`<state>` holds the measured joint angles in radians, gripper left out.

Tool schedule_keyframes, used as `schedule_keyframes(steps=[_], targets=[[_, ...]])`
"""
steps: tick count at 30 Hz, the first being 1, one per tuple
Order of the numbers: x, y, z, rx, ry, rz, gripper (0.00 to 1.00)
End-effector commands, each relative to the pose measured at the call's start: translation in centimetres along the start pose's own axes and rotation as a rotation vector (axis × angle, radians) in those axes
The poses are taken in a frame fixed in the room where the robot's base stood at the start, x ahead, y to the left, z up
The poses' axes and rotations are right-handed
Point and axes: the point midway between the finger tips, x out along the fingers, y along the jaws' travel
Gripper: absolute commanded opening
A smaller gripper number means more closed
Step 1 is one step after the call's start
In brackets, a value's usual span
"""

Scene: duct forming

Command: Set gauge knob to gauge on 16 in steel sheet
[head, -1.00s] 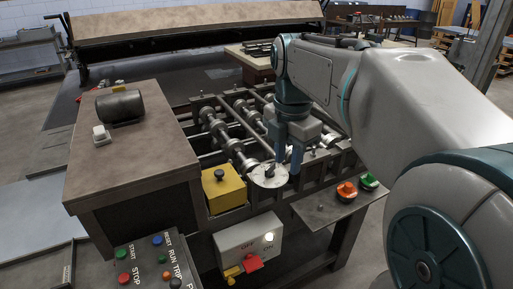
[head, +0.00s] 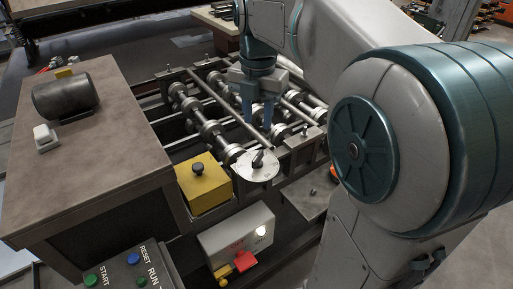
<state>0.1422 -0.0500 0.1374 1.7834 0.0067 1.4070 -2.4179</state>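The gauge knob (head: 257,159) is a small dark pointer knob on a pale round dial plate (head: 254,172) at the near end of the roller machine. The dial's markings are too small to read. My gripper (head: 258,122) points down above and just behind the knob, with its two blue fingers spread apart and nothing visible between them. The fingertips look apart from the knob. No steel sheet can be made out for certain.
A yellow box with a black knob (head: 204,187) stands left of the dial. A grey switch box with a red lever (head: 238,240) is below it. A brown cabinet (head: 110,130) with a motor fills the left. Roller shafts (head: 211,130) lie behind.

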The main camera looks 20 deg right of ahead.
Motion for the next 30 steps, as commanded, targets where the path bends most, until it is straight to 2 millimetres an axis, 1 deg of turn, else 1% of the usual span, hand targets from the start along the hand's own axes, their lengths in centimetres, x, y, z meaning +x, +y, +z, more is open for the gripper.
schedule_keyframes(steps=[1, 3, 9, 15, 18, 21, 29, 30], targets=[[1.2, -0.1, 0.0, 0.001, 0.004, -0.003, 0.32], [2.7, -0.1, -0.1, 0.001, 0.004, -0.004, 0.32], [7.0, -0.1, 0.0, 0.003, 0.004, -0.004, 0.32], [9.9, -0.1, 0.0, 0.004, 0.003, -0.003, 0.32], [10.7, -0.1, 0.0, 0.004, 0.002, -0.002, 0.32], [11.0, -0.1, 0.0, 0.004, 0.0, -0.001, 0.32], [11.1, -0.1, 0.0, 0.004, 0.0, 0.0, 0.32], [11.1, -0.1, 0.0, 0.004, 0.0, 0.0, 0.21]])
